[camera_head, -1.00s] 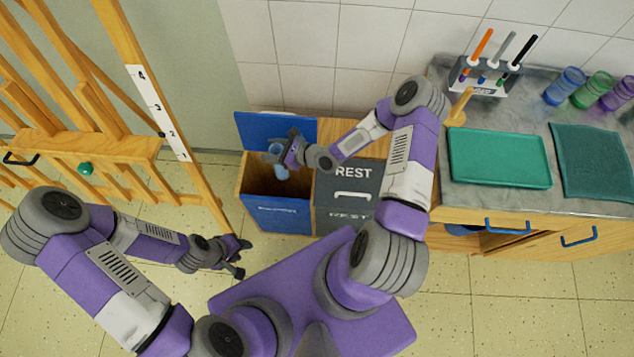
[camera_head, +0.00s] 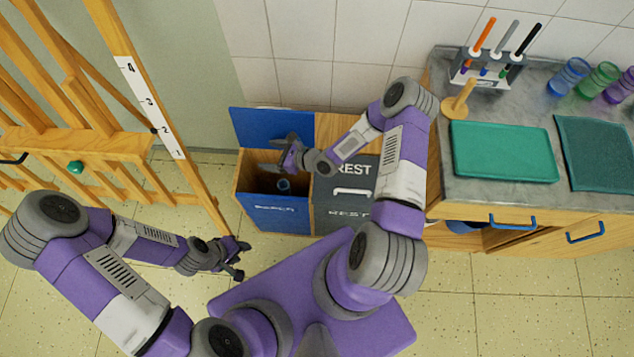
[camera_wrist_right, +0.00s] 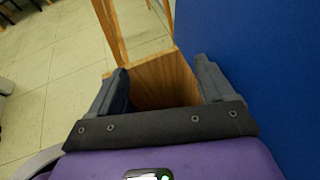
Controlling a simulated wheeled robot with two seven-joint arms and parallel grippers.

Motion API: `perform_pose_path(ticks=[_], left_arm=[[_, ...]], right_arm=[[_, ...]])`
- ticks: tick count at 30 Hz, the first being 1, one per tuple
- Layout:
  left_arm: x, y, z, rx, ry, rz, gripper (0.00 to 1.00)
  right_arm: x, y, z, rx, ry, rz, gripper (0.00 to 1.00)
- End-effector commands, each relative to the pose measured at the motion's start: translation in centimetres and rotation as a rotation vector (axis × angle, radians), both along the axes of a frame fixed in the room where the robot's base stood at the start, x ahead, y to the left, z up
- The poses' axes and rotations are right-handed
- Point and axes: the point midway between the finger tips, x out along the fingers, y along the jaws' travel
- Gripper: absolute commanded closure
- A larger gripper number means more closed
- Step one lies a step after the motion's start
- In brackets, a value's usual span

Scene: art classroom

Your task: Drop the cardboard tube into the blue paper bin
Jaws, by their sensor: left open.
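The cardboard tube (camera_head: 284,185) looks like a small blue-grey cylinder in the head view. It is down inside the open paper bin, with its lower part hidden behind the front wall. The blue paper bin (camera_head: 270,222) has wooden sides, a blue front and a raised blue lid (camera_head: 258,125). My right gripper (camera_head: 287,154) is above the bin opening, near the lid and apart from the tube. In the right wrist view its two fingers (camera_wrist_right: 162,88) are spread with nothing between them. My left gripper (camera_head: 243,259) is open and empty, low in front of the bin.
A grey REST bin (camera_head: 345,217) stands directly right of the paper bin, its lid closed. A wooden easel (camera_head: 130,100) stands to the left. The counter (camera_head: 500,203) at right holds a green tray (camera_head: 503,152), a marker rack (camera_head: 487,70) and coloured cups.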

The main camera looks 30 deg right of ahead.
Motion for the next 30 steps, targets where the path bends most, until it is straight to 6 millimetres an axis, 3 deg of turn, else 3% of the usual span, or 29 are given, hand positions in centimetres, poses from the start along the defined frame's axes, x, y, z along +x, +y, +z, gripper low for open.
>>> perform_pose_path(ticks=[8,21,30], left_arm=[[0.0,0.0,0.1,0.000,0.000,0.000,0.57],[0.0,0.0,1.6,0.000,0.000,0.000,0.57],[0.0,0.0,1.7,0.000,0.000,0.000,0.57]], right_arm=[[-0.1,-0.2,0.1,-0.001,0.001,-0.001,0.19],[-4.6,-4.1,2.6,-0.001,0.001,-0.002,0.19],[-5.3,-4.6,2.9,0.000,0.000,0.000,0.19]])
